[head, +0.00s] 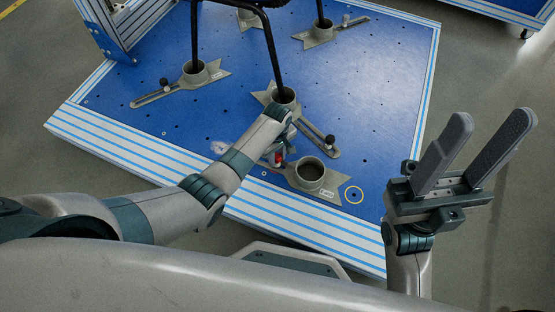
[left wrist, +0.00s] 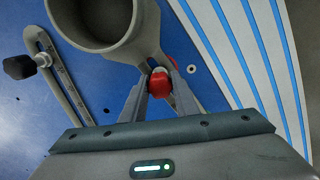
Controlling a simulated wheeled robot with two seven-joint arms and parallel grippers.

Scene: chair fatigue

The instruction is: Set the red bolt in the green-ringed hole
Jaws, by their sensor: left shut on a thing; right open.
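The red bolt (head: 279,159) shows beside the cup of the front grey fixture (head: 316,176). In the left wrist view the red bolt (left wrist: 161,92) sits between the two fingertips of my left gripper (left wrist: 158,90), shut on it over the fixture's arm. Whether the bolt's lower end touches anything is hidden. A small pale-ringed hole (left wrist: 192,69) is right of the bolt in the left wrist view. My right gripper (head: 492,118) is open and empty, at the right.
The blue plate (head: 390,100) has many small holes and a striped front edge. Other grey fixtures (head: 195,72) hold black chair legs (head: 271,50). A slotted arm with a black knob (left wrist: 20,67) lies left of the cup in the left wrist view.

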